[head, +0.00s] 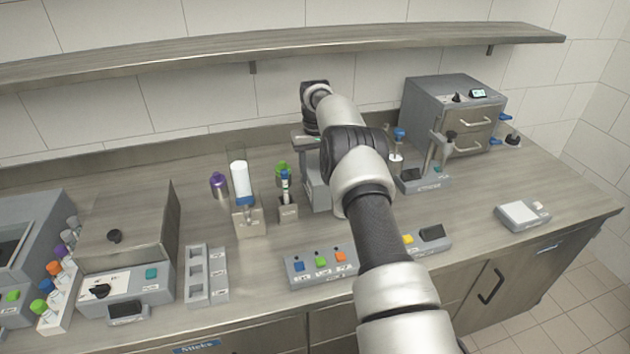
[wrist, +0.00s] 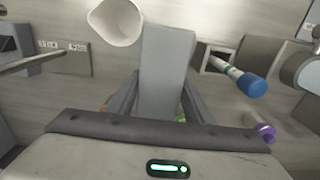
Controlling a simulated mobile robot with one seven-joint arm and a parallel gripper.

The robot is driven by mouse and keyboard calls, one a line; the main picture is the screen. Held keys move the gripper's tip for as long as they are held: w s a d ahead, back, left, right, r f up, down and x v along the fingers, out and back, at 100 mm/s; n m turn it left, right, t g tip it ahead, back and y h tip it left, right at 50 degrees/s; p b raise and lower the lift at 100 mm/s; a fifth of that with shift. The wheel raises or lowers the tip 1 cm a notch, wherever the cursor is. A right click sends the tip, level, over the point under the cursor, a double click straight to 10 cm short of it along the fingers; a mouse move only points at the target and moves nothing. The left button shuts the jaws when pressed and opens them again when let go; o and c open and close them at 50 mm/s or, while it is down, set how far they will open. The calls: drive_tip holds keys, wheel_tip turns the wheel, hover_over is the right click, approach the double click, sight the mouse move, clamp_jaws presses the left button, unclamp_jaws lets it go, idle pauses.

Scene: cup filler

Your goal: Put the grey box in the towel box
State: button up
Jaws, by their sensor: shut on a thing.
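My gripper (wrist: 162,88) shows in the wrist view, its two dark fingers closed on either side of a grey box (wrist: 166,55). The box is long, plain and pale grey, and points away from the palm. In the head view my arm hides most of the gripper, and I cannot make out the held box there for certain. No thing is clearly readable as the towel box; I cannot tell which container it is.
A blue-capped tube (wrist: 250,85), a purple bottle (wrist: 264,131) and a white cup (wrist: 118,20) are near the gripper. A grey drawer unit (head: 450,110) stands back right. A button panel (head: 320,266) lies along the front. The counter's right side (head: 540,180) is mostly clear.

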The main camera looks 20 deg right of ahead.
drive_tip(key=shift+f, duration=1.5)
drive_tip(key=shift+f, duration=0.2)
drive_tip(key=o, duration=1.2)
drive_tip(key=shift+r, duration=0.15)
